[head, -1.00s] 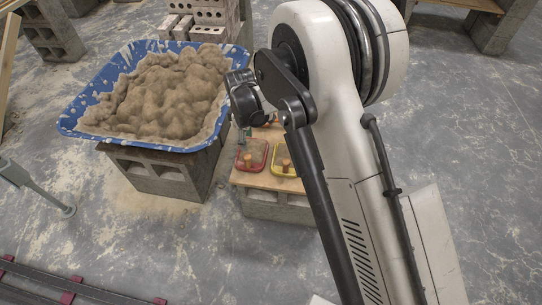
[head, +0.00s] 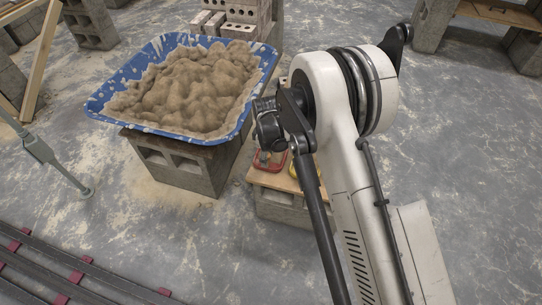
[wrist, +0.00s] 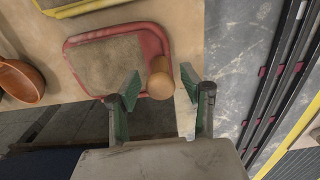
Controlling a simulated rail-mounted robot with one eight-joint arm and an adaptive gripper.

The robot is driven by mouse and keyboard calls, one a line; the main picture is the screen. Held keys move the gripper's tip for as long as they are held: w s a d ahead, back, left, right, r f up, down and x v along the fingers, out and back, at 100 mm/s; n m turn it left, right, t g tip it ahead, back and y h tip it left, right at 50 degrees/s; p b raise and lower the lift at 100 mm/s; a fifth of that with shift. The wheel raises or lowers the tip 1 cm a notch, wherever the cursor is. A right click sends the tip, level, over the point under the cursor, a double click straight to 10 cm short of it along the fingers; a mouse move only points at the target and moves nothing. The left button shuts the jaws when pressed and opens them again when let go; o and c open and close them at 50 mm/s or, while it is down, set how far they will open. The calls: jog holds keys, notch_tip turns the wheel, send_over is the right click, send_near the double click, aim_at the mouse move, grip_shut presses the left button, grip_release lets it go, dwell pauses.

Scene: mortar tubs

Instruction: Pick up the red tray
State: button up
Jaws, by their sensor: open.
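The red tray (wrist: 152,36) lies on a wooden board in the wrist view, with grey-brown mortar inside its rim. A rounded wooden piece (wrist: 160,80) shows at its lower right side, between my fingertips in the picture; I cannot tell if they touch it. My gripper (wrist: 160,92) is open, its two green-padded fingers apart, at the near edge of the tray. In the head view the red tray (head: 261,166) is partly hidden by my arm, and the gripper's fingers cannot be made out there.
A yellow tray (head: 294,171) sits just right of the red one, on the same board over concrete blocks (head: 282,205). An orange-brown bowl-like thing (wrist: 22,82) shows at the wrist view's left. A blue mortar tub (head: 110,98) stands left. Dark rails (head: 85,270) run along the floor.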

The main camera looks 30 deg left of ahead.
aim_at(276, 161)
notch_tip(276, 161, down, 4)
jog(key=shift+a+b, duration=0.1)
jog(key=shift+b, duration=0.5)
grip_shut()
